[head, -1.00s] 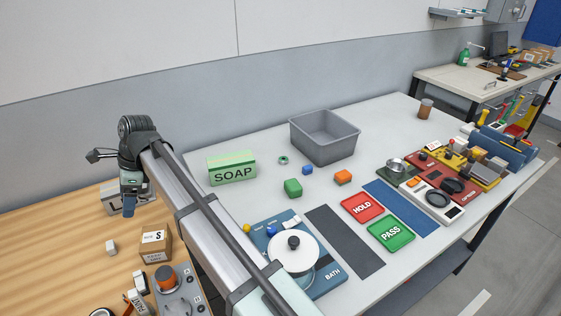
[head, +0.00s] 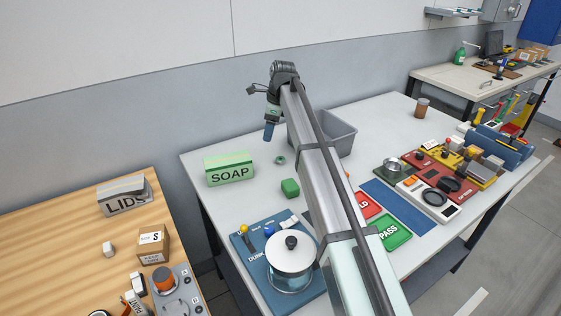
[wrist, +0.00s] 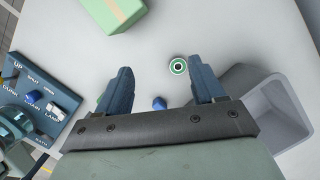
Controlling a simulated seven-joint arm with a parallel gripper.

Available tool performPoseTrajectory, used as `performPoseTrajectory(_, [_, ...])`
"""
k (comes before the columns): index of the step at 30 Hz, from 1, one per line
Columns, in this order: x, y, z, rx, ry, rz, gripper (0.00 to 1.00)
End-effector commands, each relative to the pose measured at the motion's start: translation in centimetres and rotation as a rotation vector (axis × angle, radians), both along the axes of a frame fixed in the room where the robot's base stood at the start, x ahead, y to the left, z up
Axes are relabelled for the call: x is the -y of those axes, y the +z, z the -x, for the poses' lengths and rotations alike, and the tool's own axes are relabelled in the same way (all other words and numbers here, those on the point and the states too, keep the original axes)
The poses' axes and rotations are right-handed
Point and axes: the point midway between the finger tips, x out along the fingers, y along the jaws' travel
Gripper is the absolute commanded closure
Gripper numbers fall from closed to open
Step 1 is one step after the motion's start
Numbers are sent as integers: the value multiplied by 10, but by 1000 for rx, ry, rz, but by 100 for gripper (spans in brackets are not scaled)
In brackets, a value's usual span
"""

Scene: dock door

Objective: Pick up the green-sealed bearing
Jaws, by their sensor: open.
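The green-sealed bearing (head: 280,160) is a small green ring lying on the white table, right of the SOAP box. My gripper (head: 269,133) hangs above the table, a little up and left of the bearing in the head view. In the wrist view my gripper (wrist: 163,82) has its blue fingers wide apart with nothing held between them.
The green SOAP box (head: 230,169) stands left of the bearing. A grey bin (head: 343,138) is to its right, partly behind my arm. A green block (head: 290,188) lies in front. A blue block (wrist: 160,103) shows between my fingers.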

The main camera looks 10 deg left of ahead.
Motion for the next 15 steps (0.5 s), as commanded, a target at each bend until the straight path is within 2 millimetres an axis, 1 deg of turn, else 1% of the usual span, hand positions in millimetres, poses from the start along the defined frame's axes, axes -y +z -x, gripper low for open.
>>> performPoseTrajectory(1, [5,4,-22,4,-25,36,32])
performPoseTrajectory(3, [7,6,-33,8,-50,86,32])
performPoseTrajectory(6, [15,8,-45,10,-94,154,32])
performPoseTrajectory(10, [28,7,-44,4,-151,220,32])
performPoseTrajectory(15, [29,1,-41,-8,-181,224,32])
